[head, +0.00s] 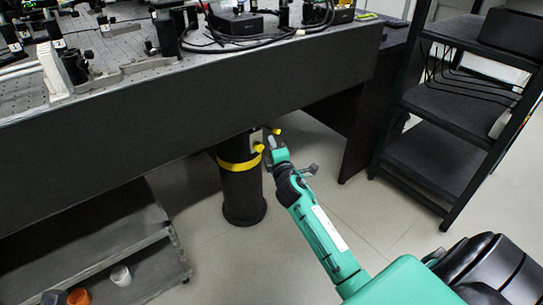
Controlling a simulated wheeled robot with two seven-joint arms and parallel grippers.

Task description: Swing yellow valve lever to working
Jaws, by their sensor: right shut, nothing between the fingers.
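A black cylindrical table leg (242,195) with a yellow band (238,165) stands under the bench. A small pale valve plate (256,138) sits on its upper right side. Two small yellow tips show by this plate, one at its lower front (259,148) and one to its right (276,131); I cannot tell clearly which belongs to the valve lever. My right gripper (273,144) is shut and empty, close beside the yellow tips. I cannot tell whether it touches them. My left gripper is out of view.
The dark bench (190,95) with optics and cables on top overhangs the leg. A black shelf rack (440,155) stands at the right. A low grey shelf (80,245) with small cups (121,276) is at lower left. Floor around the leg is clear.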

